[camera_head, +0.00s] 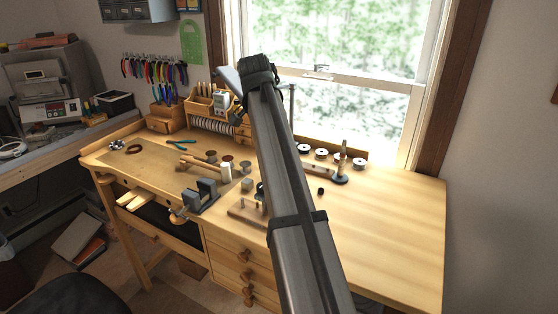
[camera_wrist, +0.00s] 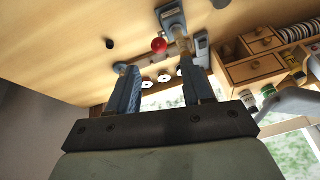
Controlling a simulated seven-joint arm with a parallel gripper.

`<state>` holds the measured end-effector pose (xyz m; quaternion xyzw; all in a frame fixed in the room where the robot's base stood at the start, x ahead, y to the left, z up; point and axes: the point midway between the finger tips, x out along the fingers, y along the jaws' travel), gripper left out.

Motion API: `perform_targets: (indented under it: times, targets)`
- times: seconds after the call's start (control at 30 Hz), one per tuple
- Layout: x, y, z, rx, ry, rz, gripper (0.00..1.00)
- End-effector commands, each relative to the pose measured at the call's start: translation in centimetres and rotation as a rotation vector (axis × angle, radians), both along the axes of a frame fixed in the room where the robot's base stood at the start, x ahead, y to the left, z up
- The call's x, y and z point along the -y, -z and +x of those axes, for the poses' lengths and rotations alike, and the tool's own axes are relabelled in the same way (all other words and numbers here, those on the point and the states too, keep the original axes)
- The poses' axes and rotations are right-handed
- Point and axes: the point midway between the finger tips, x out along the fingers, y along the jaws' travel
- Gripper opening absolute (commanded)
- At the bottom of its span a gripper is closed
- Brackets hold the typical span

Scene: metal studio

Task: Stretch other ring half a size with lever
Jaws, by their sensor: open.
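A ring-stretcher-like tool (camera_head: 341,178) stands upright on the right half of the bench, with a dark base and a post. In the wrist view a blue-grey tool base (camera_wrist: 171,16) and a red ball knob (camera_wrist: 158,45) show beyond my fingers; the knob looks like a lever's end. My gripper (camera_wrist: 155,66) is open and empty, its two blue-grey fingers wide apart and pointing toward that tool. They appear apart from it. In the head view my arm hides the middle of the bench and I cannot make out my fingers. I cannot make out any ring for certain.
White-topped spools (camera_head: 321,153) line the back of the bench by the window. A small dark piece (camera_head: 321,190) lies before the tool. A grey vise (camera_head: 203,194) and spools stand left of my arm. Small wooden drawers (camera_wrist: 254,60) show in the wrist view. The bench's right end is clear.

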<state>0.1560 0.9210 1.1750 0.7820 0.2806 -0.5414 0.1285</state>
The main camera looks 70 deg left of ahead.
Motion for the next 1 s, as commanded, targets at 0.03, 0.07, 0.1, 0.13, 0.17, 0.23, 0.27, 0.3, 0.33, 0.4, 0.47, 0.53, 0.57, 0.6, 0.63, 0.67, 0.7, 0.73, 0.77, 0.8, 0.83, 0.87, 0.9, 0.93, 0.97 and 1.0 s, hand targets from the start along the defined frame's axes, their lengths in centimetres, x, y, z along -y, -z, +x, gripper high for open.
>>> perform_targets:
  times: [0.03,0.07,0.1,0.13,0.17,0.23,0.27,0.3,0.33,0.4,0.47,0.53,0.57,0.6,0.63,0.67,0.7,0.73,0.77,0.8,0.83,0.87,0.9,0.93,0.97,1.0]
  targets:
    - [-0.2,0.7,0.2,-0.001,0.000,-0.001,0.50]
    - [-0.3,1.0,0.3,0.000,0.001,0.000,0.50]
    - [-0.4,1.6,0.5,-0.001,0.001,0.000,0.50]
    - [-0.6,2.0,0.6,-0.001,0.001,0.000,0.50]
    - [-0.7,2.5,0.7,-0.001,0.001,-0.001,0.50]
    - [-1.1,3.7,1.1,-0.001,0.001,0.000,0.50]
    - [-1.3,4.1,1.2,-0.001,0.001,0.000,0.50]
    - [-1.5,4.8,1.4,-0.001,0.001,0.000,0.50]
    - [-1.7,5.3,1.5,-0.001,0.001,0.000,0.50]
    - [-2.1,6.4,1.8,-0.002,0.000,0.000,0.50]
    - [-2.3,7.3,2.1,-0.002,0.000,0.000,0.50]
    - [-2.7,8.4,2.4,-0.002,0.000,0.000,0.50]
    - [-2.8,8.8,2.5,-0.002,0.000,0.000,0.50]
    - [-3.0,9.3,2.7,-0.001,0.001,0.001,0.50]
    - [-3.1,9.7,2.8,-0.001,0.001,0.001,0.50]
    - [-3.2,10.0,2.9,-0.001,0.001,0.001,0.50]
    - [-3.4,10.4,3.0,-0.001,0.001,0.001,0.50]
    - [-3.5,10.6,3.1,-0.001,0.001,0.001,0.50]
    - [-3.5,10.9,3.1,-0.002,0.001,0.002,0.50]
    - [-3.6,11.2,3.2,-0.002,0.001,0.002,0.50]
    - [-3.7,11.4,3.3,-0.002,0.001,0.002,0.50]
    - [-3.7,11.5,3.3,-0.002,0.001,0.002,0.50]
    - [-3.8,11.7,3.3,-0.002,0.001,0.002,0.50]
    - [-3.8,11.7,3.4,-0.002,0.001,0.002,0.50]
    - [-3.8,11.8,3.4,-0.002,0.001,0.002,0.50]
    - [-3.9,11.9,3.4,-0.001,0.001,0.003,0.50]
